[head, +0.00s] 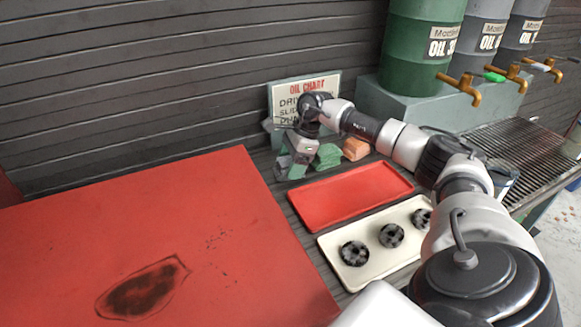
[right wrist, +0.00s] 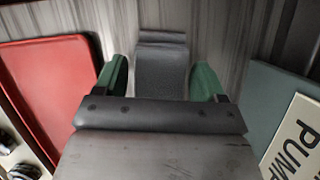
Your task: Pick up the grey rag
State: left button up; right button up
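The grey rag (head: 283,168) lies on the dark counter below the oil chart, at the left end of a row with a green rag (head: 327,156) and an orange rag (head: 356,149). My right gripper (head: 292,158) is over the grey rag and partly hides it. In the right wrist view the grey rag (right wrist: 160,72) lies between the two green fingertips of my right gripper (right wrist: 160,82). The fingers are apart, with a narrow gap visible beside the rag on the left. My left gripper is not in view.
A red tray (head: 350,195) and a cream tray (head: 343,277) with black round parts lie in front of the rags. The oil chart (head: 303,90) stands close behind my right gripper. A stained red surface (head: 200,200) fills the left. Oil drums (head: 425,45) with brass taps stand at the back right.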

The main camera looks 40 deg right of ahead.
aim_at(290, 160)
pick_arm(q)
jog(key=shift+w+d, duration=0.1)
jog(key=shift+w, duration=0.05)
pick_arm(e)
jog(key=c, duration=0.7)
jog(key=shift+r, duration=0.15)
notch_tip(290, 160, up, 9)
jog(key=shift+r, duration=0.1)
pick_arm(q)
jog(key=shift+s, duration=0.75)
pick_arm(e)
jog(key=shift+r, duration=0.3)
